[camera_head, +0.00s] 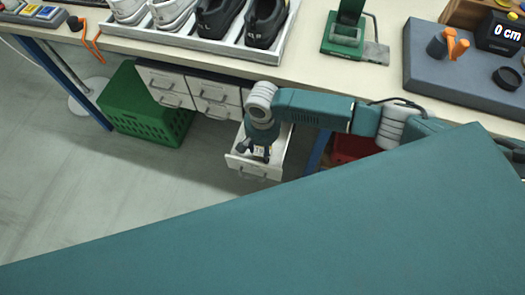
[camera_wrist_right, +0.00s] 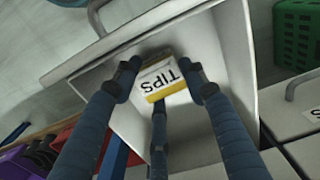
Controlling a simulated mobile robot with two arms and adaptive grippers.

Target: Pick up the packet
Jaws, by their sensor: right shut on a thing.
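In the head view my right gripper (camera_head: 258,152) reaches down into the drawer (camera_head: 252,171), and the packet is mostly hidden there. My left gripper is not in view.
Closed drawers (camera_head: 168,84) stand left of the open one, with a green crate (camera_head: 140,112) on the floor. The bench (camera_head: 315,60) above carries a shoe tray (camera_head: 285,45), a green fixture (camera_head: 345,38) and a grey mat (camera_head: 440,75). A red bin (camera_head: 350,148) is right of the drawer.

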